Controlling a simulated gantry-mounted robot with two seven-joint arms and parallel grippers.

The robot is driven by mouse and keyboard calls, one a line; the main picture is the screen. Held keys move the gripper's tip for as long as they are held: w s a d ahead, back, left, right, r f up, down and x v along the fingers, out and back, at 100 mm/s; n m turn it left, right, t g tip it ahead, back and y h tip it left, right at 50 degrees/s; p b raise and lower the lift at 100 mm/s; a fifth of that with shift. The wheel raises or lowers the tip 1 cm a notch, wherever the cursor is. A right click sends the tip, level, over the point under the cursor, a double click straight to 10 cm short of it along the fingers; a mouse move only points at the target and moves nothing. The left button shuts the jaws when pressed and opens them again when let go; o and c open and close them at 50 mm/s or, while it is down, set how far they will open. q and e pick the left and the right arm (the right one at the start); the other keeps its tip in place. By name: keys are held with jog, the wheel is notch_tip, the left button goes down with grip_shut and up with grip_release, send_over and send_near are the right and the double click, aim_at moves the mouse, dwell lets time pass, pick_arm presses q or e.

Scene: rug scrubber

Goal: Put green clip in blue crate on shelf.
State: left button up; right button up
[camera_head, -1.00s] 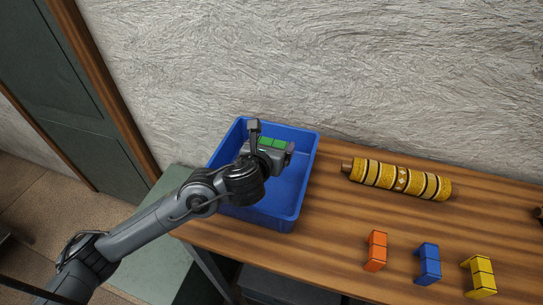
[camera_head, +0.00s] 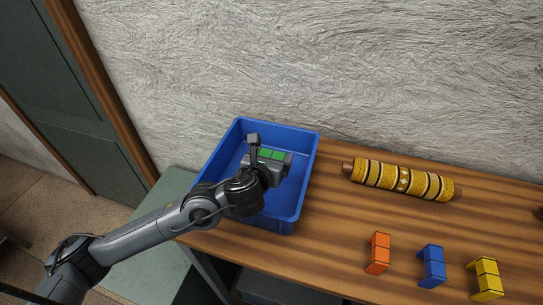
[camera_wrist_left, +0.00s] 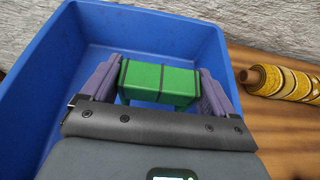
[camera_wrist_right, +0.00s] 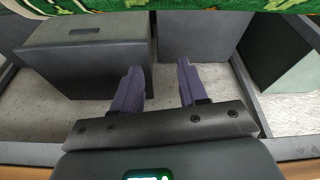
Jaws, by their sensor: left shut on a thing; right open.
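The green clip (camera_head: 271,154) is a blocky green piece with dark seams. My left gripper (camera_wrist_left: 160,82) is shut on it, with a finger at each end of the clip in the left wrist view (camera_wrist_left: 158,77). The blue crate (camera_head: 307,178) stands on the wooden shelf at its left end. The gripper and clip are over the crate's opening, within its rim as seen from the head. The clip's height above the crate floor is hard to tell. My right gripper (camera_wrist_right: 158,88) is open and empty in the right wrist view.
A yellow patterned roll (camera_head: 402,180) lies on the wooden shelf (camera_head: 330,226) right of the crate. An orange clip (camera_head: 378,253), a blue clip (camera_head: 432,266) and a yellow clip (camera_head: 487,278) stand near the front edge. Dark boxes (camera_wrist_right: 85,55) are below my right gripper.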

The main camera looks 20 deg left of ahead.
pick_arm(q)
jog(key=o, duration=0.8)
jog(key=shift+f, duration=0.1)
jog(key=shift+c, duration=0.2)
jog(key=shift+r+p, duration=0.45)
jog(key=shift+p, duration=0.05)
jog(key=shift+r+p, duration=0.4)
jog(key=shift+p, duration=0.1)
jog(key=v, duration=0.4)
jog(key=shift+s+f+b, duration=0.15)
jog(key=shift+s+b, duration=0.2)
jog(key=shift+s, duration=0.1)
jog(key=p, duration=0.2)
send_near(272, 154)
jog(key=shift+v, duration=1.15)
